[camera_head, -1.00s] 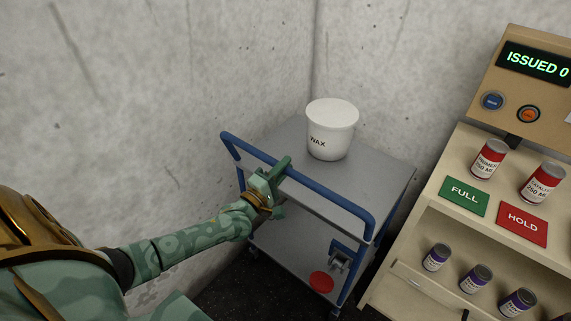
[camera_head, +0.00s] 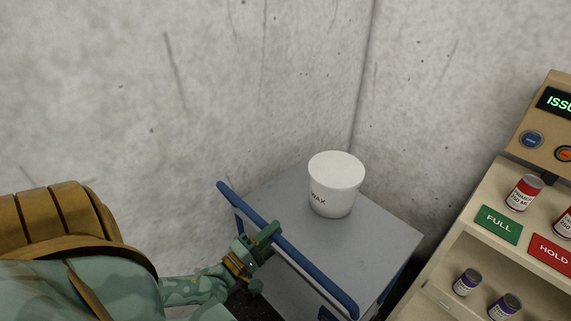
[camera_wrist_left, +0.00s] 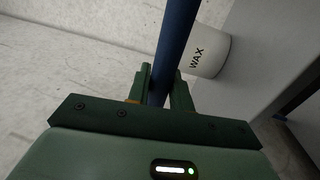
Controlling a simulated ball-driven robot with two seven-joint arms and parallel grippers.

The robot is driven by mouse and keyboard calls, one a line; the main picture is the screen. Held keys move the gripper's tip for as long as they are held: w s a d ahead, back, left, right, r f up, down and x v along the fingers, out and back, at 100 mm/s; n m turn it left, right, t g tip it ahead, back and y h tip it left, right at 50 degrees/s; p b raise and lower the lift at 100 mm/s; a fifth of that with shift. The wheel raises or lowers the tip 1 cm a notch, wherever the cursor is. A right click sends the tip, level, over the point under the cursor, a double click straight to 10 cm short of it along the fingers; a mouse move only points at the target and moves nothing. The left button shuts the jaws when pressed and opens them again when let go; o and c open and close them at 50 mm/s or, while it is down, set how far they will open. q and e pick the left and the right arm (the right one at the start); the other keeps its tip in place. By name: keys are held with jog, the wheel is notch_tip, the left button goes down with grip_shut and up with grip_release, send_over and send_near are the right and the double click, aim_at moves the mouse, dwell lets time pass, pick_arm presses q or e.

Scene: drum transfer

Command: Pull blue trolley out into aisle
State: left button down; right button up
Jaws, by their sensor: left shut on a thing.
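The blue trolley stands in the corner between concrete walls, with a grey top deck (camera_head: 285,208) and a blue push handle (camera_head: 306,265) along its near side. My left gripper (camera_head: 268,236) is shut on the handle, left of its middle. In the left wrist view the blue handle bar (camera_wrist_left: 176,40) runs between the two fingers of my left gripper (camera_wrist_left: 165,88). A white tub marked WAX (camera_head: 335,188) stands upright on the deck; it also shows in the left wrist view (camera_wrist_left: 208,52). The trolley's lower part is mostly out of frame. My right gripper is not in view.
A beige cabinet (camera_head: 480,238) stands close to the trolley's right, with red-labelled cans (camera_head: 524,192) on top, purple-labelled cans (camera_head: 466,283) below, and green FULL (camera_head: 498,225) and red HOLD (camera_head: 552,254) signs. Concrete walls (camera_head: 270,90) close off the back and left.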

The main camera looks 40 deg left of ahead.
pick_arm(q)
jog(key=shift+v, duration=1.05)
jog(key=c, duration=1.3)
grip_release()
jog(key=shift+s, duration=0.1)
jog(key=shift+s+r, duration=0.1)
jog(key=shift+r, duration=0.05)
jog(key=b+v, duration=0.1)
jog(key=v, duration=1.5)
jog(key=shift+s, duration=0.25)
jog(key=shift+a, duration=0.1)
